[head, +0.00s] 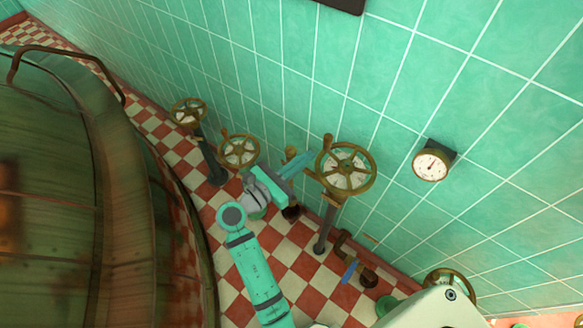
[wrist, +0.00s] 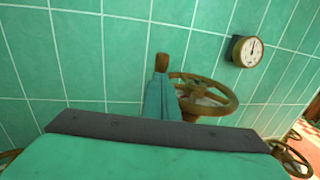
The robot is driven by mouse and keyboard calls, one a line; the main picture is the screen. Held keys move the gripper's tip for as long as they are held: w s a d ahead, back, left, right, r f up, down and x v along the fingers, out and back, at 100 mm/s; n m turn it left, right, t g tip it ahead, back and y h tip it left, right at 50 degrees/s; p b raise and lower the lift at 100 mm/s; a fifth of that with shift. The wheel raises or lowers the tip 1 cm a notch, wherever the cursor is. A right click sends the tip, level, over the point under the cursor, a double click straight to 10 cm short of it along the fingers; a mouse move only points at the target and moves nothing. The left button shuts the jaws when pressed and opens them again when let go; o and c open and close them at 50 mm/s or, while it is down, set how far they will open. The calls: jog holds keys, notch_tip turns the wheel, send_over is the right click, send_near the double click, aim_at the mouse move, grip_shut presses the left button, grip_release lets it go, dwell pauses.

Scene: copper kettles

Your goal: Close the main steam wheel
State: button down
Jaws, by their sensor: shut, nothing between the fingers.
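A brass handwheel (head: 347,168) on a dark upright stem stands by the tiled wall, right of my gripper. It has a pale disc at its centre and an upright handle knob (head: 327,142) on its left rim. I cannot read any label naming it the main steam wheel. My gripper (head: 305,160) is shut and empty, its teal fingers close to the left rim. In the wrist view, the gripper (wrist: 163,82) points at the knob (wrist: 161,62), with the wheel (wrist: 228,106) to its right. The fingers overlap the knob's lower part; I cannot tell whether they touch.
Two more handwheels (head: 239,152) (head: 189,112) stand to the left, and another (head: 449,281) at lower right. A round gauge (head: 431,163) is on the wall. A big copper kettle (head: 80,190) fills the left. A blue-handled lever (head: 350,271) sits low by the wall.

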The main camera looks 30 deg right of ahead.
aim_at(324, 144)
jog(key=shift+x, duration=2)
